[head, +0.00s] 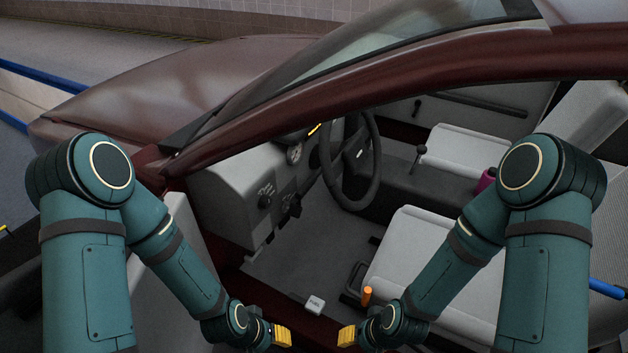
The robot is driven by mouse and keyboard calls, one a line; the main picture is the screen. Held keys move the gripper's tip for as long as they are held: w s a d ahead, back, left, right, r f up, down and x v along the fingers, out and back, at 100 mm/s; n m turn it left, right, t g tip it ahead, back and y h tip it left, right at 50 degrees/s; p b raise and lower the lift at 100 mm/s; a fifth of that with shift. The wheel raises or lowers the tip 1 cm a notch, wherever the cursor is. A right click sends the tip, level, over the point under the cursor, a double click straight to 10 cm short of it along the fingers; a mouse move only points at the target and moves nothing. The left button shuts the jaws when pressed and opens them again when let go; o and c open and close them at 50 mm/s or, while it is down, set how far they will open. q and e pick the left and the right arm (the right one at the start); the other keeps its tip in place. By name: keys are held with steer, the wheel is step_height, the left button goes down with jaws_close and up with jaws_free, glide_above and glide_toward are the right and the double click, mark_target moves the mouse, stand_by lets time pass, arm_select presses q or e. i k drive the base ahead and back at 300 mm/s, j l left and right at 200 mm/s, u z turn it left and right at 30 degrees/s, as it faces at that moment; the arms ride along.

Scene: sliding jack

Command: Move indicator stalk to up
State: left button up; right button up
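A thin yellow stalk (315,129), which looks like the indicator stalk, sticks out on the left side of the black steering wheel (373,165), beside the dashboard. It is small here, and its exact setting cannot be told. My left gripper (283,336) and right gripper (347,337) are low in the view, at the car's door opening, well below and apart from the stalk. Only their yellow fingertips show clearly, turned toward each other. Nothing visible is held, and the gap between the fingers of each cannot be made out.
The dark red door frame and windshield pillar (400,75) arch over the opening. The grey dashboard (235,195) has a gauge (294,153) and knobs. A grey seat (420,250), an orange-topped lever (367,296) and a white fuel lever (315,304) sit low. The footwell is open.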

mark_target(305, 187)
steer(key=k+l+z, duration=0.1)
steer(key=z, duration=0.25)
steer(key=k+l+z, duration=0.1)
steer(key=z, duration=0.25)
steer(key=k+l+z, duration=0.15)
steer(key=z, duration=0.2)
